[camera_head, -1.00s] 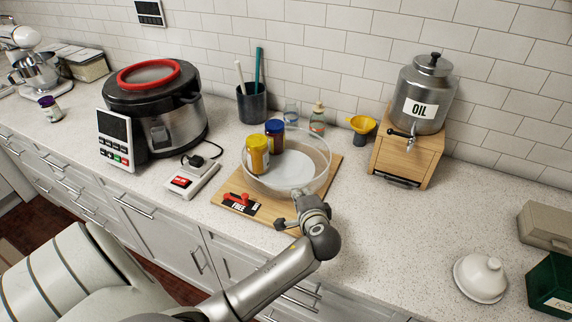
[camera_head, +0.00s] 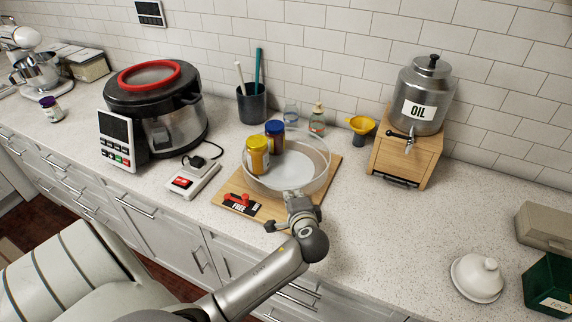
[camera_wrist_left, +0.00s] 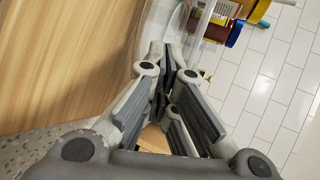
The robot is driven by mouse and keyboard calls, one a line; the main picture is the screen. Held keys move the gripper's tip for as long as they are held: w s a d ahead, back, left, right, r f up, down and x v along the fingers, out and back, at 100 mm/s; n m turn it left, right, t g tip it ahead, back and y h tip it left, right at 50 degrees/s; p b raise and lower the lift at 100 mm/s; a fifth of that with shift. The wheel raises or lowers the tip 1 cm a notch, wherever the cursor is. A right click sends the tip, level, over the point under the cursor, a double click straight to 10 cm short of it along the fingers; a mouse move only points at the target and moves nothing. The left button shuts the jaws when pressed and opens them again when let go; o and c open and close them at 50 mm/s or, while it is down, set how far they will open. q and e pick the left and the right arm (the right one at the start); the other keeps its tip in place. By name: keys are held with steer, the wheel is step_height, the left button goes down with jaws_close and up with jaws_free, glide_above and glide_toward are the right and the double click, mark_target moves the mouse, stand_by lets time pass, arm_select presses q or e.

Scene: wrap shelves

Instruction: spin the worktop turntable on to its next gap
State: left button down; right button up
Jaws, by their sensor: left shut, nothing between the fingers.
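The turntable (camera_head: 313,178) is a clear, round, rimmed tray on a wooden board (camera_head: 325,186) on the worktop. A yellow jar (camera_head: 257,158) and a jar with a blue lid (camera_head: 274,136) stand in its left and back part; its right and front floor is bare. A red latch piece (camera_head: 240,197) and a plate reading "FREE" (camera_head: 242,208) sit at the board's front left. My left gripper (camera_head: 295,194) is shut and empty at the turntable's front rim. In the left wrist view its fingers (camera_wrist_left: 167,60) lie close beside the rim (camera_wrist_left: 152,25); contact cannot be told.
A cooker (camera_head: 155,110) and a red-button switch box (camera_head: 190,180) stand left. An oil dispenser (camera_head: 425,95) on a wooden stand and a yellow funnel (camera_head: 361,124) are at the back right. A white lid (camera_head: 478,278) lies far right. The worktop right of the board is clear.

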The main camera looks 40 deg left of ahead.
arm_select(q)
steer(key=shift+s+a+r, duration=0.15)
steer(key=shift+s+a, duration=0.3)
steer(key=shift+a, duration=0.05)
steer(key=shift+s+d+p, duration=0.1)
steer(key=shift+p, duration=0.2)
steer(key=shift+s+d+p, duration=0.3)
steer(key=shift+s, duration=0.1)
steer(key=shift+s+d, duration=0.65)
steer(key=shift+s, duration=0.05)
steer(key=shift+d, duration=0.1)
steer(key=v, duration=1.2)
